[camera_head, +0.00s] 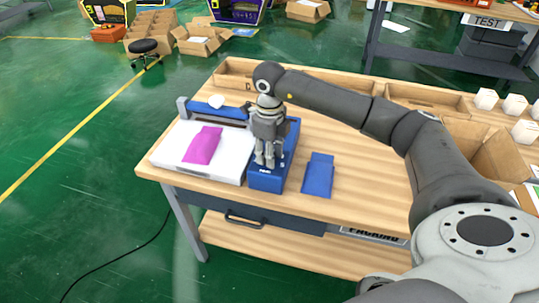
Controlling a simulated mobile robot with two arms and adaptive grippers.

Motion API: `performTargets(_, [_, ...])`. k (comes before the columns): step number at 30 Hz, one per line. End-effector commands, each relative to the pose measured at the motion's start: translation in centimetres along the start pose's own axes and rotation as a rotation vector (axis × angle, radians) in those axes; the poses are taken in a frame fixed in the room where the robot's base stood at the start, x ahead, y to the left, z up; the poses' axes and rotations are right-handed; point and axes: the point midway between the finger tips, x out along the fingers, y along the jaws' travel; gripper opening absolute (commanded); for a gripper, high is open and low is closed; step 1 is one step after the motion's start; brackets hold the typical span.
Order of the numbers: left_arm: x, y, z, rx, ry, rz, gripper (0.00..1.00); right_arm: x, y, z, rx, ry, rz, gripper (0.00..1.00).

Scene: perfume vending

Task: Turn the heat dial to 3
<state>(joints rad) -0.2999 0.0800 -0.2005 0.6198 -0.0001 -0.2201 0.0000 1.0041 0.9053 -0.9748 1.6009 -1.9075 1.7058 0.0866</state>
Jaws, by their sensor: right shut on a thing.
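A sealing machine with a white bed (225,160) and a blue control box (265,182) stands on the wooden table. My right gripper (268,163) reaches down onto the top of the blue box, with its fingers pointing downward. It is shut on the heat dial, which the fingers hide. The dial's numbers and setting cannot be read. A magenta pouch (203,145) lies flat on the white bed. My left gripper is not in view.
A blue pouch (318,175) lies on the table (370,200) right of the machine. White boxes (514,104) and an open cardboard box (496,158) are at the right. Wooden bins (235,68) line the back edge. The table's front right is clear.

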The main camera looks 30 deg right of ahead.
Motion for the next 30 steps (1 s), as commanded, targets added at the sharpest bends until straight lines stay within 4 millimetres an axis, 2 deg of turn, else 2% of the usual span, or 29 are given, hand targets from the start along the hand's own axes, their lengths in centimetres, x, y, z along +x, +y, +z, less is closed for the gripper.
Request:
performTargets(19, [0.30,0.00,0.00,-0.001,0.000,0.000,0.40,-0.14,-0.07,0.05,-0.048,-0.003,-0.002,0.07])
performTargets(20, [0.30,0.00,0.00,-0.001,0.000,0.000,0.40,-0.15,-0.07,0.05,-0.048,-0.003,-0.002,0.35])
performTargets(24, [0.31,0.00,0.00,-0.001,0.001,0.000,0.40,-0.11,-0.06,0.04,-0.048,-0.002,-0.001,0.53])
performTargets(30, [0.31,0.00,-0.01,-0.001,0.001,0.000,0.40,-0.06,-0.02,0.02,-0.049,-0.001,-0.001,0.54])
